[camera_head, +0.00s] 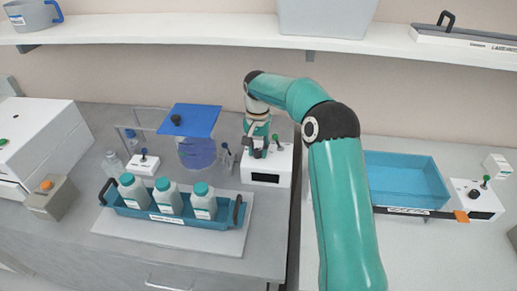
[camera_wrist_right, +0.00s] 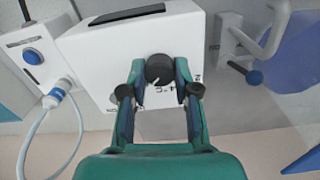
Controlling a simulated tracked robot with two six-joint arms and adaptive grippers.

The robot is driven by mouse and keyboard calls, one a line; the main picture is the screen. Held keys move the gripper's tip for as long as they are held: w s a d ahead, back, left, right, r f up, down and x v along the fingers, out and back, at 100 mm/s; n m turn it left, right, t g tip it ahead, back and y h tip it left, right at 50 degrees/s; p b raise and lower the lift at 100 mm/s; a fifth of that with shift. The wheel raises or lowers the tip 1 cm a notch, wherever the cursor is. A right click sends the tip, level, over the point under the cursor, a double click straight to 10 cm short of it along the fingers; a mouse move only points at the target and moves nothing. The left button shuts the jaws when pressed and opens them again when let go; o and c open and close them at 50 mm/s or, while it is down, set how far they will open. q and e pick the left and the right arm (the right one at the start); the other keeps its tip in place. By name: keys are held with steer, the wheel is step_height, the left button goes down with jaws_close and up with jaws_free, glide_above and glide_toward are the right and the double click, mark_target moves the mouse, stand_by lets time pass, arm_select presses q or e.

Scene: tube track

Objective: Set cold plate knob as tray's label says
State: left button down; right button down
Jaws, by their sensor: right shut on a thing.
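My right gripper (camera_head: 257,152) reaches over the white box (camera_head: 267,181) with a dark display at the back of the left bench. In the right wrist view, its fingers (camera_wrist_right: 160,82) are closed around the round black knob (camera_wrist_right: 159,68) on that box. Small printed marks show beside the knob, partly hidden by the fingers. The blue tray (camera_head: 127,211) holds several white bottles with teal caps (camera_head: 166,197) on a pale plate (camera_head: 235,234). Its front label (camera_head: 166,218) is too small to read. My left gripper is out of view.
A blue-lidded clear vessel (camera_head: 196,152) stands left of the box. An empty blue tray (camera_head: 405,180) and another white knobbed unit (camera_head: 474,203) lie on the right bench. A shelf (camera_head: 180,27) runs above. A gap separates the benches.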

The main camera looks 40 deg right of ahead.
mark_target(258, 150)
steer(key=shift+w+r, duration=0.15)
steer(key=c, duration=0.9)
jaws_free()
steer(key=shift+o, duration=0.2)
step_height(258, 150, up, 12)
steer(key=shift+f, duration=0.2)
